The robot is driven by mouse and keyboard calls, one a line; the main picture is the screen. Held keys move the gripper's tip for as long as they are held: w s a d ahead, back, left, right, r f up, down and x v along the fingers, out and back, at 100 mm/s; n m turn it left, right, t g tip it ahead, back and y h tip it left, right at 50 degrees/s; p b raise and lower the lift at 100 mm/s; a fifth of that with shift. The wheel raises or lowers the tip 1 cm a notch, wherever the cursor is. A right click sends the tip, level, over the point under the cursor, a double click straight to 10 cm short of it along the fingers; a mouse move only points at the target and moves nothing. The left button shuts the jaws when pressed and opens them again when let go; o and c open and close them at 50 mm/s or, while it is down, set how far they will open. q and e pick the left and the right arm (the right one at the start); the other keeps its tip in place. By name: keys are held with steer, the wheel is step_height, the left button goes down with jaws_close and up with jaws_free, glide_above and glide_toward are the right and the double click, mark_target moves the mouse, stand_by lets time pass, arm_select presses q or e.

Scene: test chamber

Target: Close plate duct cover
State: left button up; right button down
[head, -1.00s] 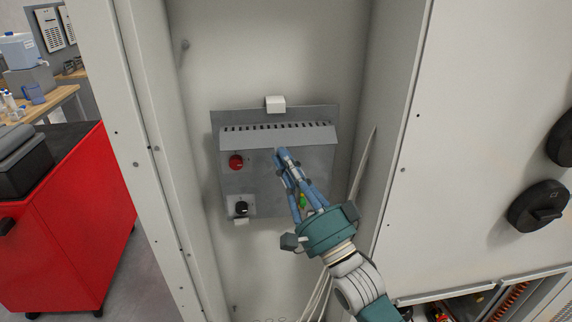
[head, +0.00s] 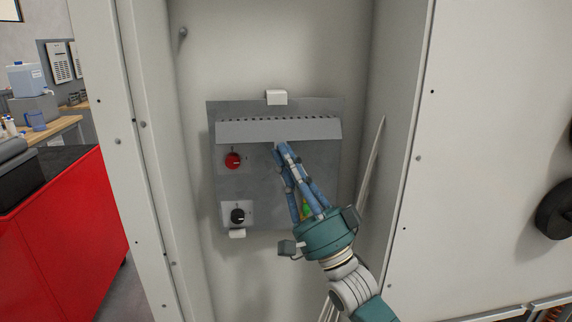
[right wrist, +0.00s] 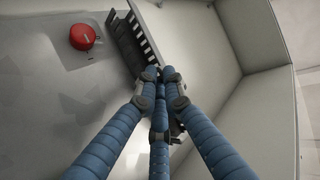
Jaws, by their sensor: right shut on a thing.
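A grey metal plate (head: 270,185) is on the cabinet's back wall. The duct cover (head: 240,131), a light grey strip, runs across its upper part, with a row of dark slots along its top edge. The slotted duct part also shows in the right wrist view (right wrist: 130,45). My right gripper (head: 281,147) has its blue fingers drawn together at the cover's lower edge, shut on the cover. In the right wrist view the fingertips (right wrist: 160,77) meet beside the slotted part. The fingertips hide the exact contact. My left gripper is not in view.
A red knob (head: 233,160) and a black knob (head: 238,216) sit on the plate's left side; a green part (head: 306,208) shows behind my fingers. Cabinet walls stand close on both sides. Cables hang at the right. A red cart (head: 75,225) stands outside left.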

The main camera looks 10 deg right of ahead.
steer(key=c, duration=1.9)
jaws_free()
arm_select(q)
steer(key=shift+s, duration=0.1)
arm_select(e)
steer(key=shift+o, duration=0.2)
steer(key=v, duration=1.2)
arm_select(q)
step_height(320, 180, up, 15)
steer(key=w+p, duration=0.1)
steer(key=p, duration=1.3)
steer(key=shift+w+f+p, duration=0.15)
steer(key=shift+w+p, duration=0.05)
steer(key=shift+p, duration=0.1)
arm_select(e)
steer(key=x, duration=1.2)
